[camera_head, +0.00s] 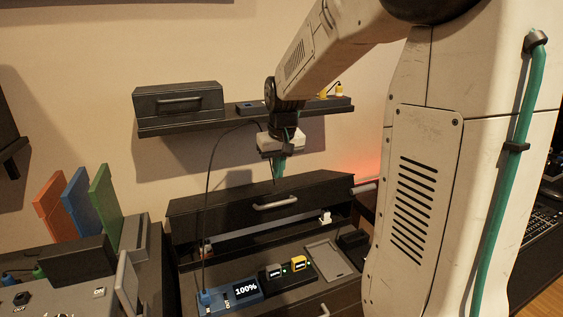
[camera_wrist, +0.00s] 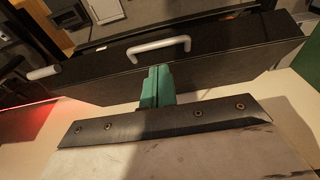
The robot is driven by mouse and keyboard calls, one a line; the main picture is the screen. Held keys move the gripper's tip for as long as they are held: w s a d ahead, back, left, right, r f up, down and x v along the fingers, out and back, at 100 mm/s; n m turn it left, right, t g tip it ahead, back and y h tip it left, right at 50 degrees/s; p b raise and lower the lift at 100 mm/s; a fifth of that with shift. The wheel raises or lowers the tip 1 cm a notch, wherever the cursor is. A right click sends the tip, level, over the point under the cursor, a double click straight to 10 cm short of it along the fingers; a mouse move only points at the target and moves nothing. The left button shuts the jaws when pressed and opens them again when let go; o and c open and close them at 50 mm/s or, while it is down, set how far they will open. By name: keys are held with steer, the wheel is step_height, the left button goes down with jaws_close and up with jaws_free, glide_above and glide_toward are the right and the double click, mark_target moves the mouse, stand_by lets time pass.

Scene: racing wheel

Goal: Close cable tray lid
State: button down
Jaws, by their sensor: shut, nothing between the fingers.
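The cable tray is a long black box on the desk. Its lid (camera_head: 235,202) stands raised, with a grey bar handle (camera_head: 275,203) on its face and an open gap below it. The lid (camera_wrist: 225,62) and the handle (camera_wrist: 158,46) also show in the wrist view. My gripper (camera_head: 277,176) is shut and empty, pointing down just above or behind the lid's upper edge. In the wrist view, my green fingers (camera_wrist: 157,76) overlap the lid's edge close to the handle; I cannot tell whether they touch it.
A white plug (camera_head: 325,217) shows in the gap at right. A blue device reading 100% (camera_head: 246,290) and small chargers (camera_head: 299,264) stand in front of the tray. A black wall shelf (camera_head: 190,126) is above. A thin black cable (camera_head: 207,200) hangs at the tray's left.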

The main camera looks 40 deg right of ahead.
mark_target(277, 204)
steer(key=f, duration=0.3)
steer(key=w+f, duration=0.1)
steer(key=f, duration=0.5)
steer(key=shift+w+d, duration=0.2)
steer(key=shift+w, duration=0.1)
steer(key=shift+r, duration=0.1)
step_height(277, 204, down, 12)
steer(key=s, duration=0.2)
steer(key=shift+s+a, duration=0.2)
steer(key=shift+a, duration=0.15)
steer(key=shift+r, duration=0.1)
steer(key=s+a+r, duration=0.2)
steer(key=s+r, duration=0.5)
steer(key=r, duration=0.4)
steer(key=shift+s+r, duration=0.2)
steer(key=shift+r, duration=0.1)
